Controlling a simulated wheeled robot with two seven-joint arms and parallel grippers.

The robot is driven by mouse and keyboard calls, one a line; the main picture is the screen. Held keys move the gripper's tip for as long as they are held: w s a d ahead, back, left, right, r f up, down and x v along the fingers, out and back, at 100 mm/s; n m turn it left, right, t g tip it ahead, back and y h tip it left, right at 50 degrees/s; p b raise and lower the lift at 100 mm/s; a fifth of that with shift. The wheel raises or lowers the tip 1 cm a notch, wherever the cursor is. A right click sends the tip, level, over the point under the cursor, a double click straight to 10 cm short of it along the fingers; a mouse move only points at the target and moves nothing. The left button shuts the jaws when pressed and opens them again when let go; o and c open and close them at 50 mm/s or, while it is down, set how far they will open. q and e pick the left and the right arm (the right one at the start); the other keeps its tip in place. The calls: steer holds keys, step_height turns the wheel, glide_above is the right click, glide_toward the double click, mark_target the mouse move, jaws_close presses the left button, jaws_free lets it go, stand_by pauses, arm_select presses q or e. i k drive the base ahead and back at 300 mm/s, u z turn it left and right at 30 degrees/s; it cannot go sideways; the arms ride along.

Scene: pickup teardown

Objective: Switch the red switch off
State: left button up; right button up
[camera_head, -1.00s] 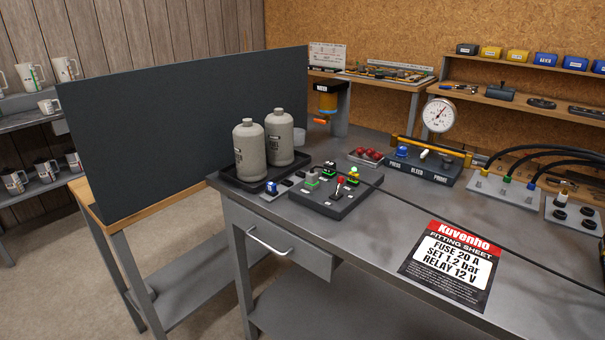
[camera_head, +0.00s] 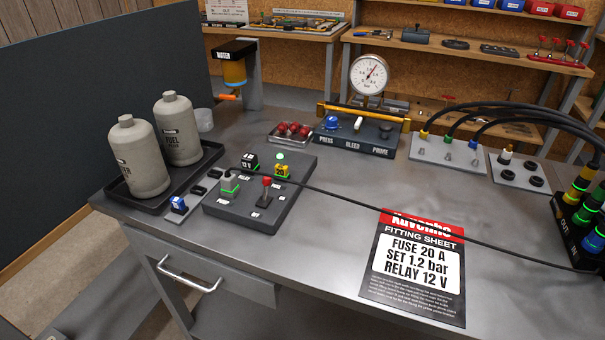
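The red switch (camera_head: 266,183) is a small lever with a red cap on the dark control panel (camera_head: 284,212), which lies on the grey workbench. Its lever stands roughly upright; I cannot tell its on or off position. Around it on the panel are a grey block with a green-lit base (camera_head: 229,181), a black relay marked 12 V (camera_head: 250,162), a yellow fuse (camera_head: 282,170) and a lit green lamp (camera_head: 280,156). Neither of my grippers is in view.
Two grey bottles (camera_head: 180,131) stand in a black tray (camera_head: 208,160) left of the panel. A fitting sheet (camera_head: 413,267) lies to the right, with a black cable crossing it. A pressure gauge (camera_head: 368,75) and hose plates (camera_head: 447,151) stand behind. Bare bench lies in front of the panel.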

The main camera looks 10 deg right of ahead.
mark_target(266, 180)
steer(key=z, duration=1.3)
steer(key=k, duration=0.75)
steer(key=u, duration=0.9)
